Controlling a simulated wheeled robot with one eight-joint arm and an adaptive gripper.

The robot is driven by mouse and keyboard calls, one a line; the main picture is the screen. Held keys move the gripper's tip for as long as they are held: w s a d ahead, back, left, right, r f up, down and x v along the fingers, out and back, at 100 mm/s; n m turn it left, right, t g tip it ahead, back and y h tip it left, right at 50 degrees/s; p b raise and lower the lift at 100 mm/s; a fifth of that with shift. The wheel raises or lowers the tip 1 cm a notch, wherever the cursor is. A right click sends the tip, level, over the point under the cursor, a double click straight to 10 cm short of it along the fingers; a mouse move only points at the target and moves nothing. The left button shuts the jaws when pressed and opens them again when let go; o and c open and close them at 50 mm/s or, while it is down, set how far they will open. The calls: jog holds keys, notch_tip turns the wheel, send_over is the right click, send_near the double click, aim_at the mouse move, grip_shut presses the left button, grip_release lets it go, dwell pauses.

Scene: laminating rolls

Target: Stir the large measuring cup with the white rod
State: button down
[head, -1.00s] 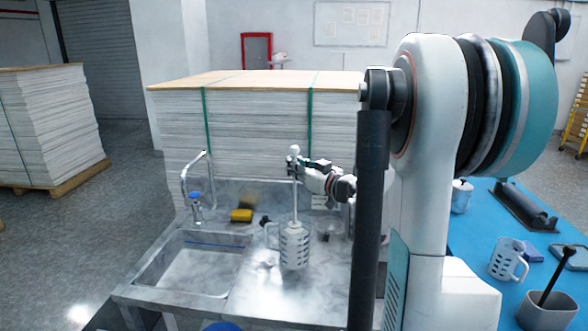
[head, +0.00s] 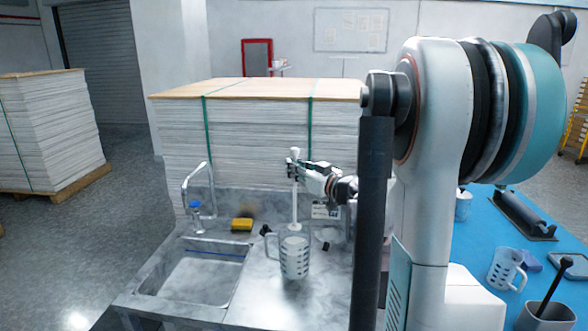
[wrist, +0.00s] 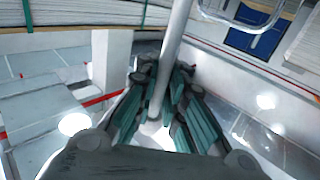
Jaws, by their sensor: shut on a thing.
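My gripper (head: 293,170) is shut on the white rod (head: 294,196) near its top and holds it upright over the counter. In the wrist view the rod (wrist: 175,45) runs between the green-padded fingers (wrist: 160,105). The rod's wider lower end shows at about the height of the cup's rim. I cannot tell whether it is just inside, above or behind the rim.
A sink (head: 203,272) with a tap (head: 196,190) lies left of the cup. A yellow sponge (head: 241,224) and small dark items sit nearby. A tall strapped paper stack (head: 255,130) stands behind. A blue table (head: 478,240) at right holds another measuring cup (head: 503,269).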

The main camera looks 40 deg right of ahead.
aim_at(294, 155)
jog(key=shift+r, duration=0.1)
jog(key=shift+r+p, duration=1.45)
jog(key=shift+r, duration=0.5)
